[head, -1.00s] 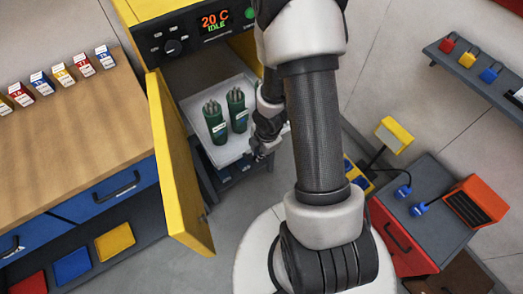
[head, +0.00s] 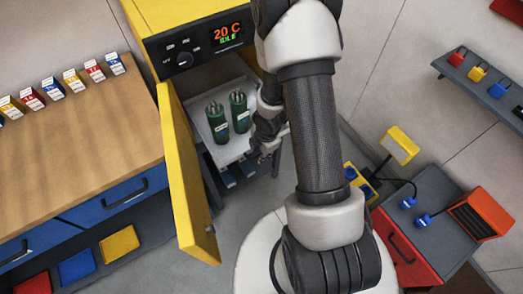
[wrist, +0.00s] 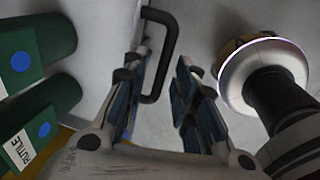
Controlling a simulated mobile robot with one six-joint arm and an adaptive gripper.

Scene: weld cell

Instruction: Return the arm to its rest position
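My gripper (wrist: 165,62) shows its two fingers apart in the wrist view. A black handle bar (wrist: 172,40) lies beyond and between the fingertips, with visible gaps, on the edge of a pale surface. In the head view my gripper (head: 262,153) is low at the right edge of the white tray (head: 205,132), partly hidden by my arm links. My arm reaches out and down into the middle of the picture. Two green canisters, a left one (head: 217,123) and a right one (head: 239,112), stand upright on the tray. They also show in the wrist view (wrist: 45,115).
The yellow oven (head: 165,15) reads 20 C. Its yellow door (head: 190,175) stands open left of the tray. A wooden bench (head: 80,130) is at left. A red cart (head: 405,255) and a wall shelf with padlocks (head: 490,88) are at right. Grey floor shows between.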

